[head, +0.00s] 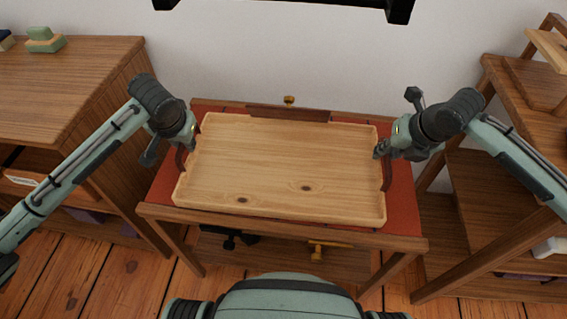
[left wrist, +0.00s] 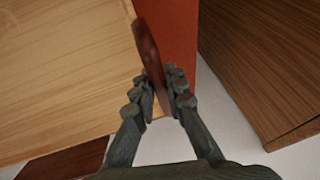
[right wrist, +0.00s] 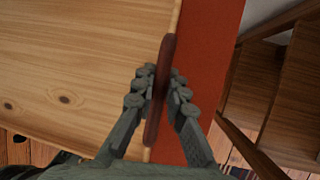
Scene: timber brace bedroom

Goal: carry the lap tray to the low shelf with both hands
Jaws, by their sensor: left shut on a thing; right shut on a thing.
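The lap tray (head: 285,165) is a pale wooden tray with a low rim and a dark reddish handle at each short end. It is over a small wooden table with a red top (head: 402,200); I cannot tell if it touches the top. My left gripper (head: 188,142) is shut on the left handle, which shows between its fingers in the left wrist view (left wrist: 158,92). My right gripper (head: 382,152) is shut on the right handle, seen between its fingers in the right wrist view (right wrist: 160,90). I cannot tell which piece is the low shelf.
A wooden cabinet (head: 75,75) with green blocks (head: 45,40) on top stands close at the left. An open wooden shelf unit (head: 480,200) stands at the right. Dark and yellow items lie under the table. Wooden floor (head: 120,275) shows in front.

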